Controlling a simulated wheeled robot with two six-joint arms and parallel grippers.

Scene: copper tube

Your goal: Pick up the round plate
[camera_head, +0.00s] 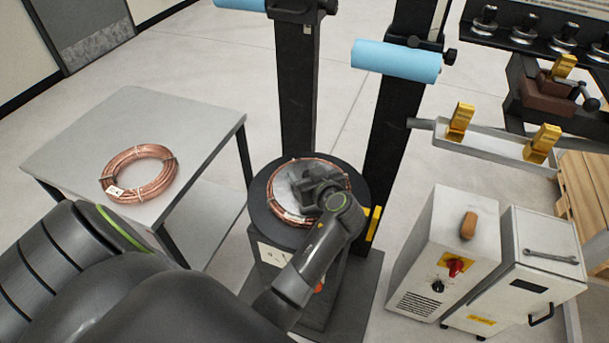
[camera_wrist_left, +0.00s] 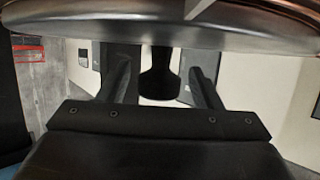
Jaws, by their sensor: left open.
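The round plate (camera_head: 284,191) is a grey metal disc inside a copper coil (camera_head: 275,203) on top of a round black stand (camera_head: 261,217). My left gripper (camera_head: 319,184) is over the plate and hides part of it. In the left wrist view the plate's shiny rim (camera_wrist_left: 160,32) crosses the top of the picture. A black knob (camera_wrist_left: 160,78) projects from the plate's side of that view, between the two spread fingers of my left gripper (camera_wrist_left: 161,84). Gaps show on both sides of the knob. My right gripper is not in view.
A grey table (camera_head: 85,130) at the left holds another copper coil (camera_head: 138,174). Black posts with blue rollers (camera_head: 397,61) stand behind the stand. White machine boxes (camera_head: 455,255) stand at the right, and a bar with gold clamps (camera_head: 487,143) extends above them.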

